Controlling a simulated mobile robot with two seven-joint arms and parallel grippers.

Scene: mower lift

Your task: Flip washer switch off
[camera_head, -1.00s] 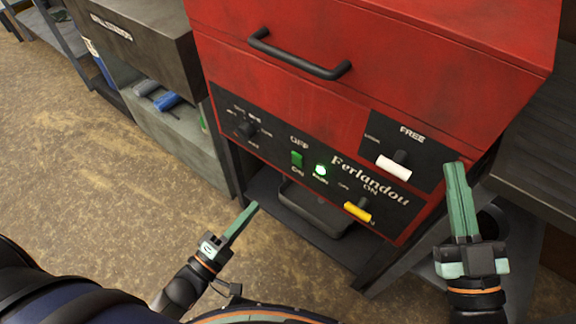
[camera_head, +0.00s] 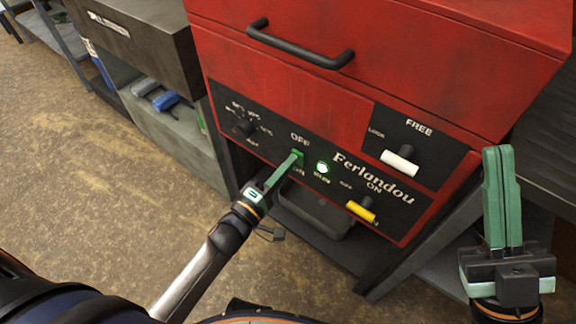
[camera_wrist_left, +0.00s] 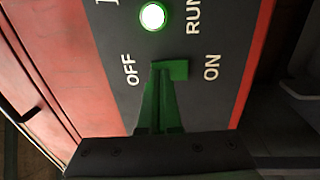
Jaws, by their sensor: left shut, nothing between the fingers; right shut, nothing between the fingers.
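The washer (camera_head: 290,110) is a red cabinet with a black control panel marked "Ferlandou". Its small green switch, between OFF and ON, shows in the left wrist view (camera_wrist_left: 179,70). The fingertips largely cover it in the head view. The round lamp (camera_head: 322,167) beside it glows green and also shows in the left wrist view (camera_wrist_left: 152,16). My left gripper (camera_head: 295,157) is shut and empty, its green fingertips at the switch; I cannot tell whether they touch it. My right gripper (camera_head: 499,152) is shut and empty, pointing up to the right of the washer.
A black handle (camera_head: 300,50) crosses the washer's front. The panel also has a dark knob (camera_head: 243,128), a white lever (camera_head: 399,163) and a yellow lever (camera_head: 361,211). A grey workbench (camera_head: 150,45) stands left. The floor at left is clear.

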